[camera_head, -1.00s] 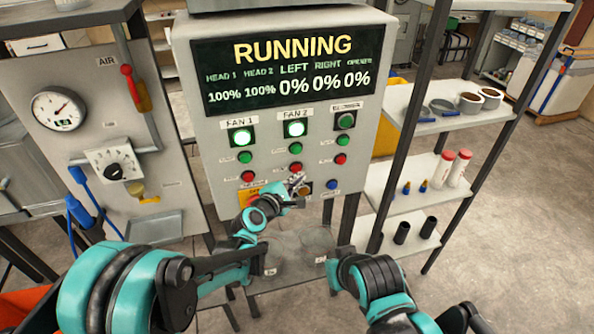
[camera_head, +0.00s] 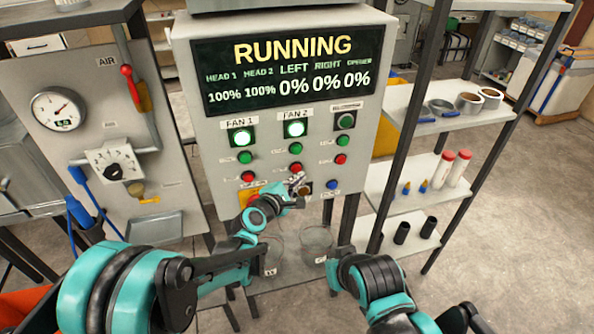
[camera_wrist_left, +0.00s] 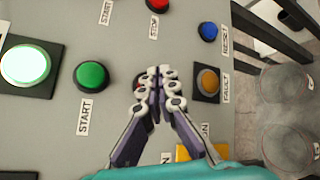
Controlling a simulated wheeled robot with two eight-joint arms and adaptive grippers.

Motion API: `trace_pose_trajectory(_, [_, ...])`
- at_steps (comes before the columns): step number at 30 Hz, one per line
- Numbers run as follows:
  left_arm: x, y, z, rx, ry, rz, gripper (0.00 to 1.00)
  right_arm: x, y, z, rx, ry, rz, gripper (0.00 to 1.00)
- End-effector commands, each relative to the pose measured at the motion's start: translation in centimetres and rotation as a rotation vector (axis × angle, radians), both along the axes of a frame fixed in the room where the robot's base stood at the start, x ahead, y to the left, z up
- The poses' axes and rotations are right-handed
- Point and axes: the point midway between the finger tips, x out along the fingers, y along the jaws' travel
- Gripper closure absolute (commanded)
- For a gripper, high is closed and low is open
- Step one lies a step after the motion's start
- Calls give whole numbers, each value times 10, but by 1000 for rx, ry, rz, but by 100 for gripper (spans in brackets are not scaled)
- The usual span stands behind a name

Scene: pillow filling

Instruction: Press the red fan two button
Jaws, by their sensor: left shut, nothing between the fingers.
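The red FAN 2 button (camera_head: 296,167) sits below the lit FAN 2 lamp (camera_head: 295,129) and the green FAN 2 button (camera_head: 295,149) on the grey control panel. My left gripper (camera_head: 297,180) is shut and empty, with its tips just below the red button in the head view. In the left wrist view the closed fingertips (camera_wrist_left: 160,72) partly cover the red button (camera_wrist_left: 139,81), and only its edge shows. I cannot tell whether they touch it. The panel display (camera_head: 290,75) reads RUNNING. My right arm shows at lower right, but its gripper does not.
An amber FAULT button (camera_wrist_left: 207,80) is close beside the fingertips, with a blue RESET button (camera_wrist_left: 207,31) further off. The red FAN 1 button (camera_head: 248,177) is to the left. Glass containers (camera_head: 317,239) stand below the panel. A shelf rack (camera_head: 440,115) stands at right.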

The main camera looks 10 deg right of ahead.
Motion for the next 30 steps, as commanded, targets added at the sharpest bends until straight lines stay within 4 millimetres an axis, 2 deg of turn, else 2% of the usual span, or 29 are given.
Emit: trace_pose_trajectory(30, [10,0,0,0,0,0,100,0,0,-3,0,0,0,100])
